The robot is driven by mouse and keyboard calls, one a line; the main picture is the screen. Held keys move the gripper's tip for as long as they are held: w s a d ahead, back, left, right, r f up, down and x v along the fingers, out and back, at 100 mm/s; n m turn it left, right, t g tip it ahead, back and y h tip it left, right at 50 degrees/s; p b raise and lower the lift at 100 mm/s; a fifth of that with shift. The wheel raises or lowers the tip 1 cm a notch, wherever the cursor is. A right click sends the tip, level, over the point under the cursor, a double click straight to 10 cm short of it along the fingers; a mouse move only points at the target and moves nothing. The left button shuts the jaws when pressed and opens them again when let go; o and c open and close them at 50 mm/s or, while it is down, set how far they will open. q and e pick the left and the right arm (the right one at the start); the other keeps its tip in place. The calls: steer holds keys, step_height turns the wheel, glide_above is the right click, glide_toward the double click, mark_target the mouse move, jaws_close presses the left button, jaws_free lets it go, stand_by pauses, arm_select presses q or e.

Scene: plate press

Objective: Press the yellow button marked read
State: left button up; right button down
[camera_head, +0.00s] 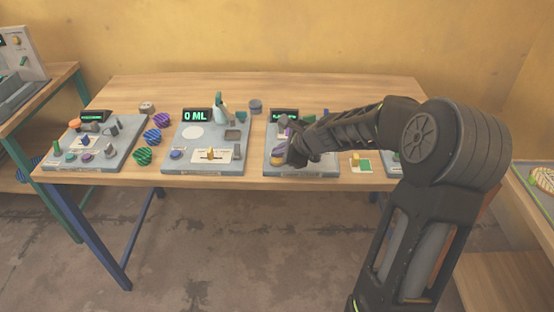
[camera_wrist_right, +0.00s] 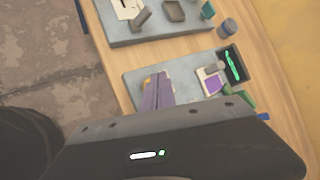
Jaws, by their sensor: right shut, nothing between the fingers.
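A grey plate-press panel (camera_head: 327,168) stands on the wooden table, right of centre in the head view. A yellow-orange round button (camera_head: 277,161) sits near its front left corner, partly covered by my right gripper (camera_head: 288,154). In the wrist view a sliver of yellow (camera_wrist_right: 146,83) shows beside the tips of my right gripper (camera_wrist_right: 157,80). The fingers are shut with nothing between them, low over the button; I cannot tell whether they touch it. Any marking on the button is unreadable. My left gripper is not in view.
The panel's lit display (camera_wrist_right: 233,65) and a purple-topped white piece (camera_wrist_right: 212,82) are beyond the fingers. Another grey panel with a "0 ML" display (camera_head: 196,115) stands to the left. Striped round objects (camera_head: 152,135) lie farther left.

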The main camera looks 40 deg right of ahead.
mark_target(279, 161)
steer(key=shift+f+b, duration=0.45)
stand_by(0.3)
steer(key=shift+r, duration=0.1)
steer(key=shift+r+p, duration=0.75)
steer(key=shift+p, duration=0.1)
steer(key=shift+r, duration=0.1)
step_height(279, 161, up, 5)
steer(key=p, duration=0.4)
steer(key=shift+p, duration=0.4)
stand_by(0.5)
